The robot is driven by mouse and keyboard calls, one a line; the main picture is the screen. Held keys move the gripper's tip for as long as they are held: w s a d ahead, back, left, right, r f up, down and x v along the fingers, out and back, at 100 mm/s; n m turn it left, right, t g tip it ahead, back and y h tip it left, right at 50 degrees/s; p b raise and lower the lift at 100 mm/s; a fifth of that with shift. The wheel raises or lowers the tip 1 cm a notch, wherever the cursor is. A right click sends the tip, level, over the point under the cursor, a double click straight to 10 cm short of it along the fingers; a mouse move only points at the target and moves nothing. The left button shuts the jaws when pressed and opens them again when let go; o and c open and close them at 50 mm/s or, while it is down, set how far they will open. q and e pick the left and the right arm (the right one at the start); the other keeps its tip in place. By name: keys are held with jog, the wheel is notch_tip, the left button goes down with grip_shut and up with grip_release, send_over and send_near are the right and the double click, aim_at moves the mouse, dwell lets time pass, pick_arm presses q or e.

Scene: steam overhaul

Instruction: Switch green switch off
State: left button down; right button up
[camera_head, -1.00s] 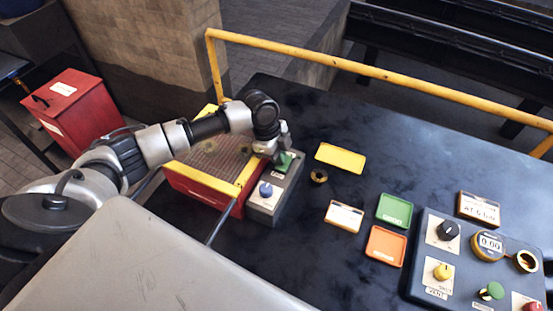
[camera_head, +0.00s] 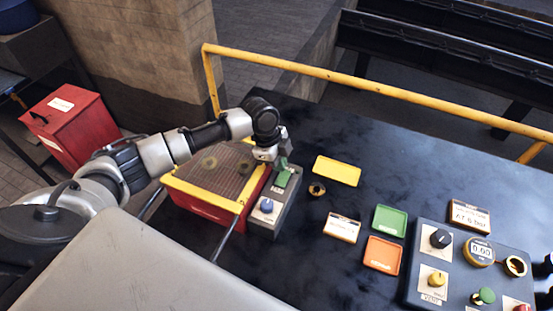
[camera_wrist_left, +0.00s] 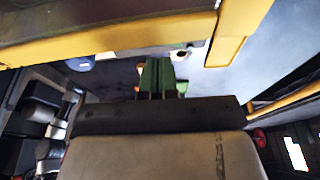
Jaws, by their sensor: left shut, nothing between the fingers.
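The green switch (camera_head: 284,178) is a green lever on a small grey box (camera_head: 260,222) beside a red and yellow framed unit. A blue knob (camera_head: 267,206) sits on the same box, nearer to me. My left gripper (camera_head: 280,160) is shut and empty, just above the far end of the switch, partly hiding it; I cannot tell whether they touch. My right gripper is not in view.
The red unit with a yellow frame (camera_head: 205,210) stands left of the box. Right of it lie a yellow tray (camera_head: 337,171), a green tray (camera_head: 390,221), an orange tray (camera_head: 383,254) and a control panel (camera_head: 425,268). A yellow rail (camera_head: 370,91) runs along the back.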

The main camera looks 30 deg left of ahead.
pick_arm(q)
jog(key=shift+s+a+r+b, duration=0.25)
jog(key=shift+a+r+b, duration=0.15)
jog(key=shift+r+b, duration=0.35)
notch_tip(320, 180, up, 8)
jog(key=s+a+b, duration=0.2)
jog(key=shift+s, duration=0.25)
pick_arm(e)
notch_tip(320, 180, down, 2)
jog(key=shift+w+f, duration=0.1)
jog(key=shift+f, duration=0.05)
pick_arm(q)
jog(key=shift+d, duration=0.1)
